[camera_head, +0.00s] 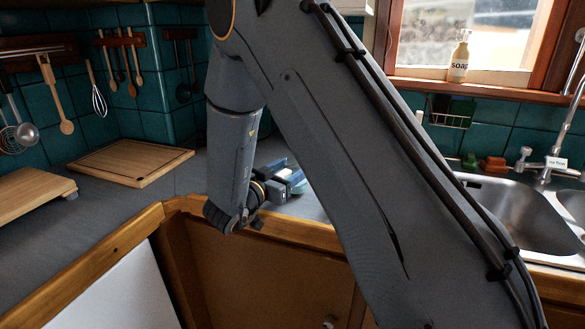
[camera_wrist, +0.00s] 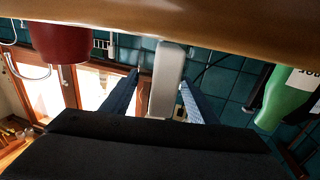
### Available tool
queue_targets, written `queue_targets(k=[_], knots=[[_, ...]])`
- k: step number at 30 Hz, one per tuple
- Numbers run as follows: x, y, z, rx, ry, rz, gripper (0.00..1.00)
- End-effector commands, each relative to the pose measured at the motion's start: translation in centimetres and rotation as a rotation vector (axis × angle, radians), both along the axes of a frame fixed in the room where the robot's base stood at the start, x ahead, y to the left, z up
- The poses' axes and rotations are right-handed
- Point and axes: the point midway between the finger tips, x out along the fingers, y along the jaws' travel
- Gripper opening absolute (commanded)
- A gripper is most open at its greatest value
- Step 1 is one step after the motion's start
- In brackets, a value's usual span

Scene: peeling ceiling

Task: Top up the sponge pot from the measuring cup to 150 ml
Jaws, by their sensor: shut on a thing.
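My gripper (camera_wrist: 160,82) is shut on a pale grey upright bar (camera_wrist: 166,66) in the wrist view. The bar looks like a handle, perhaps the measuring cup's; the cup's body and any level in it cannot be made out. In the head view my gripper (camera_head: 283,181) is low over the counter, partly behind my arm, with a small pale patch between its fingers. A dark red vessel (camera_wrist: 60,42) shows at the upper left of the wrist view; I cannot tell whether it is the sponge pot.
A green bottle (camera_wrist: 284,98) is at the wrist view's right. In the head view, a cutting board (camera_head: 130,162) lies on the counter at left. The sink (camera_head: 515,212) is at right, with small red-brown items (camera_head: 494,163) behind it. A soap bottle (camera_head: 459,58) stands on the windowsill.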

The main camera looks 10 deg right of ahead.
Motion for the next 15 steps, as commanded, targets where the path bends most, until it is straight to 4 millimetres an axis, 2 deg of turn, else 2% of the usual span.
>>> queue_targets(k=[15], knots=[[0.02, 0.01, -0.64, 0.001, -0.001, 0.0, 0.0]])
